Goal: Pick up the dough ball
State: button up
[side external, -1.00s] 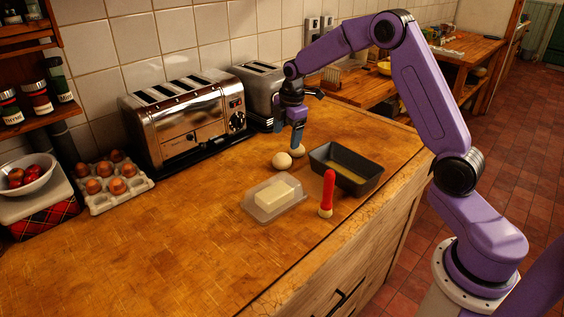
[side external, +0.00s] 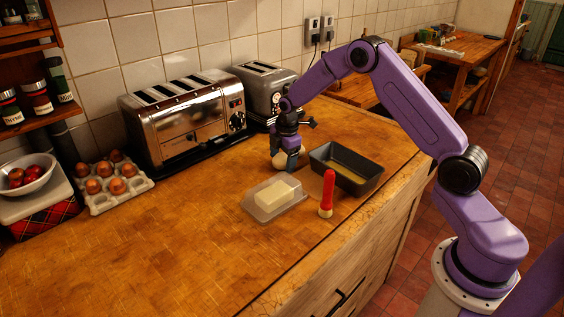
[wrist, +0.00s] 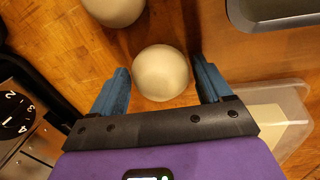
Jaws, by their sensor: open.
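A pale round dough ball (wrist: 161,73) lies on the wooden counter, between the blue fingers of my gripper (wrist: 161,85) in the wrist view. A gap shows between the ball and each finger. In the side view my gripper (side external: 288,160) is low over the counter, its fingers around the dough ball (side external: 280,161), partly covering it. A second dough ball (wrist: 114,8) lies just beyond the first, cut by the top edge of the wrist view. In the side view it is mostly hidden by my gripper.
A dark loaf tin (side external: 368,184) stands right of my gripper. A butter dish (side external: 262,211) and a red-handled brush (side external: 327,195) are in front. A chrome toaster (side external: 185,120) and a grey toaster (side external: 262,92) stand behind. The counter's left front is clear.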

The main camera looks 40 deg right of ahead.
jog(key=shift+c, duration=0.3)
jog(key=c, duration=0.3)
jog(key=shift+r, duration=0.15)
